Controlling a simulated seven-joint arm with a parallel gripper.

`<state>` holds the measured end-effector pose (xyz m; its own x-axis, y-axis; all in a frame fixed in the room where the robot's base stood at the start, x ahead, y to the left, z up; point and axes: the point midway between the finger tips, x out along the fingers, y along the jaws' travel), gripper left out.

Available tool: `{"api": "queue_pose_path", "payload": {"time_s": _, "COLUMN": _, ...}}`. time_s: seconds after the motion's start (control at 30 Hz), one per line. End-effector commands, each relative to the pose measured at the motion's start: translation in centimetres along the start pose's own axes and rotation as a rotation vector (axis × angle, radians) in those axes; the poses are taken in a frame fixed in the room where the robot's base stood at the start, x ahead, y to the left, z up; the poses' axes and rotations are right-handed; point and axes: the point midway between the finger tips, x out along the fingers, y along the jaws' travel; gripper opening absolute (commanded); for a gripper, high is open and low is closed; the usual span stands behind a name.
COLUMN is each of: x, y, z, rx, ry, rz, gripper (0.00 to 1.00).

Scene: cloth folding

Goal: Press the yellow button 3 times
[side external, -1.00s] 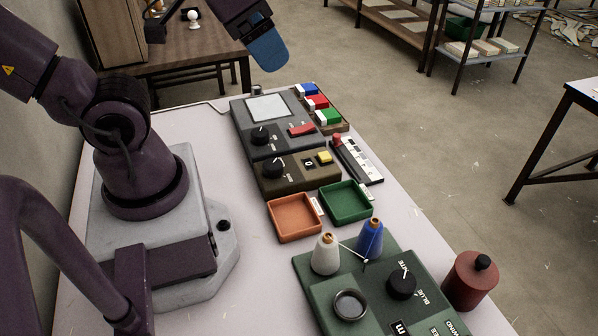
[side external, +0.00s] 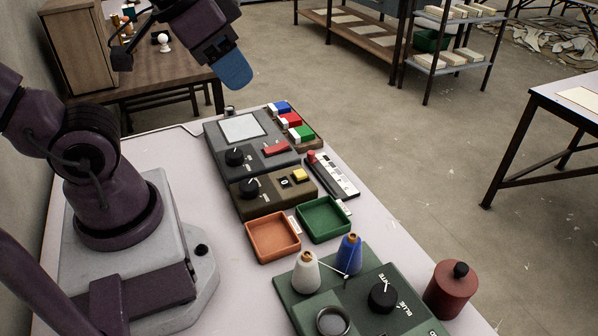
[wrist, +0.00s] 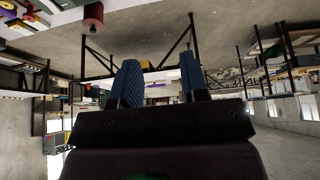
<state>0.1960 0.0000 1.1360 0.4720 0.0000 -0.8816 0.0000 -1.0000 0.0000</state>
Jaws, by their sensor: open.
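The yellow button (side external: 299,175) sits on a dark brown box (side external: 272,192) with a black knob and a small display reading 0, in the middle of the table in the side view. My gripper (side external: 233,80), with blue fingers, hangs in the air behind and above the boxes, well apart from the button. In the wrist view my gripper (wrist: 160,82) shows two blue fingers spread apart with nothing between them. The button cannot be made out in the wrist view.
Around the brown box are a grey box with a red switch (side external: 276,147), coloured blocks (side external: 291,119), a slider panel (side external: 333,175), an orange tray (side external: 272,255) and a green tray (side external: 345,228). A green winder (side external: 290,285) with spools and a red canister (side external: 449,290) stand in front.

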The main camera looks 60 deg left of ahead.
Motion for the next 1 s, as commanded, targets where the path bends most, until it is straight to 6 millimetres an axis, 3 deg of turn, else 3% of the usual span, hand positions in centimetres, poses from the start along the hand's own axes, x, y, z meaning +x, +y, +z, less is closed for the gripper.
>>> {"api": "queue_pose_path", "payload": {"time_s": 0.03, "x": 0.0, "y": 0.0, "z": 0.0, "rx": 0.0, "ry": 0.0, "rz": 0.0, "gripper": 0.29}}
{"api": "queue_pose_path", "payload": {"time_s": 0.17, "x": 0.0, "y": 0.0, "z": 0.0, "rx": 0.0, "ry": 0.0, "rz": 0.0, "gripper": 0.0}}
{"api": "queue_pose_path", "payload": {"time_s": 1.0, "x": 0.0, "y": 0.0, "z": 0.0, "rx": 0.0, "ry": 0.0, "rz": 0.0, "gripper": 0.0}}
